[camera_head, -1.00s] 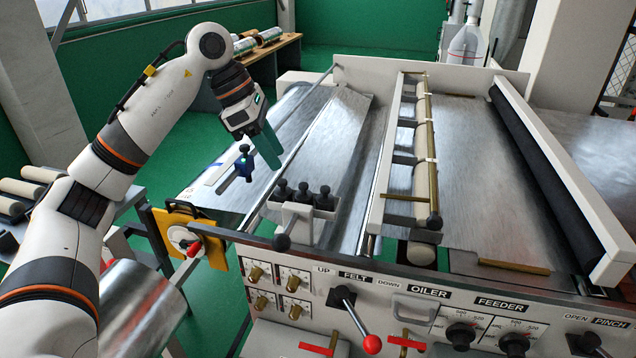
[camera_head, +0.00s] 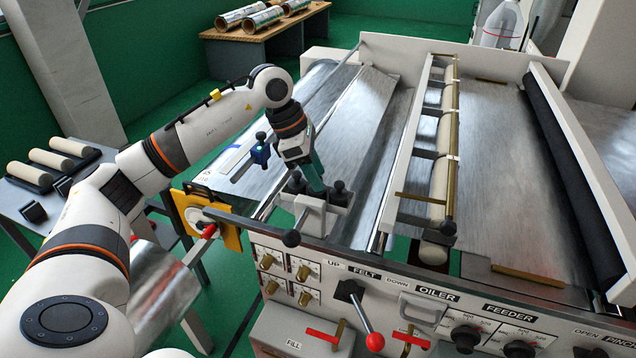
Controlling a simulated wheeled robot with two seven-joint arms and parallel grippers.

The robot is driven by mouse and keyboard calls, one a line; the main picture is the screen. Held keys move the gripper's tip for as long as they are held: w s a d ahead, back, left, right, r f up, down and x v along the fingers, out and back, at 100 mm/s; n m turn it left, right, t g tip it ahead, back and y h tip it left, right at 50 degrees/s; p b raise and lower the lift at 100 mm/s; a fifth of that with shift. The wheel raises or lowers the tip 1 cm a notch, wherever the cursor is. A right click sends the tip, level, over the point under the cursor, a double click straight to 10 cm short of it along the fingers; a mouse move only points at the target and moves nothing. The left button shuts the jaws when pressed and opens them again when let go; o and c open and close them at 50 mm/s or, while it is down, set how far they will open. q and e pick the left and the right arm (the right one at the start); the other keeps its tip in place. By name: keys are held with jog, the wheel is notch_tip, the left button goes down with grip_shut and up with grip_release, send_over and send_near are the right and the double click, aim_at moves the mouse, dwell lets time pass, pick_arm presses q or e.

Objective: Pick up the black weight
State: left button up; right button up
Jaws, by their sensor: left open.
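Several small black weights with knobbed tops stand in a light grey holder (camera_head: 314,222) on the front edge of the machine. The left black weight (camera_head: 295,184) and the right black weight (camera_head: 339,192) show on either side of my left gripper (camera_head: 317,188). The middle weight is mostly hidden behind the gripper's teal fingers. My left gripper points down with its fingertips at the middle weight. Its jaws are open, and I cannot tell whether the fingers touch the weight. My right gripper is out of view.
A blue clamp with a black knob (camera_head: 260,152) stands on the metal sheet left of the gripper. A black ball-ended lever (camera_head: 291,238) sticks out below the holder. A white rail with a roller (camera_head: 440,150) stands to the right. A red-knobbed lever (camera_head: 374,341) is on the front panel.

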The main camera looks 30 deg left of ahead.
pick_arm(q)
jog(key=shift+x, duration=1.05)
jog(key=c, duration=0.8)
jog(key=shift+r, duration=0.1)
jog(key=shift+c, duration=0.2)
